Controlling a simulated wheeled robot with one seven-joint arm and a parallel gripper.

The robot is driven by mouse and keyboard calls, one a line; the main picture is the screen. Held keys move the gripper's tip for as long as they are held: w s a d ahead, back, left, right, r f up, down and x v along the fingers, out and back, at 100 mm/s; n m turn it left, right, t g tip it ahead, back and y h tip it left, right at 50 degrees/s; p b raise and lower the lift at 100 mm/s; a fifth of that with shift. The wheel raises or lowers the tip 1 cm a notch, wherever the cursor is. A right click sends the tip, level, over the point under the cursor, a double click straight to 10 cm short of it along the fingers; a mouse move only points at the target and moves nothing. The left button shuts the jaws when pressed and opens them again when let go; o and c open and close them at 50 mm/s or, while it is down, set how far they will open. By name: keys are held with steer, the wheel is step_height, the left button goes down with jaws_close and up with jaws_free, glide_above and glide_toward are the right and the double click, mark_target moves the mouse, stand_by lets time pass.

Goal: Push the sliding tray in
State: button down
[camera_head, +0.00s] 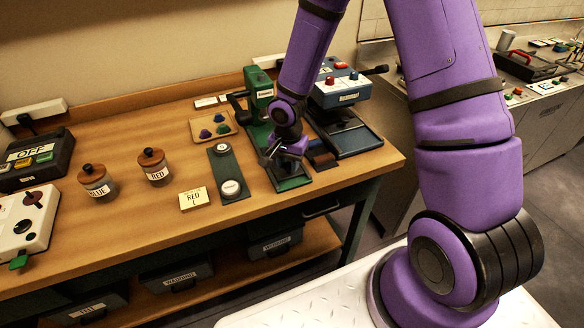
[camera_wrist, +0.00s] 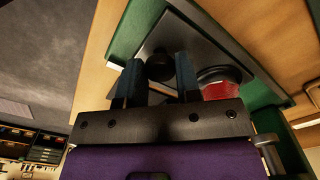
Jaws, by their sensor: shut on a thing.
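The green press (camera_head: 259,92) stands at the back of the wooden table, with a green base (camera_head: 291,184) reaching toward the front edge. My gripper (camera_head: 272,160) is low over this base and hides most of it. In the wrist view, a grey sliding tray (camera_wrist: 207,47) lies within the green frame (camera_wrist: 130,32). A black knob (camera_wrist: 160,67) shows between the two fingers of my gripper (camera_wrist: 159,72), which is shut on it. A red round piece (camera_wrist: 220,82) is on the tray, right of the fingers, partly hidden.
A blue machine (camera_head: 341,91) stands close on the right. Bare wood lies in front.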

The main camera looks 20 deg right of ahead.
steer(key=w, duration=1.1)
steer(key=shift+w+r, duration=0.1)
steer(key=shift+w, duration=0.05)
steer(key=c, duration=0.8)
jaws_free()
steer(key=shift+w, duration=0.1)
steer(key=shift+s, duration=0.2)
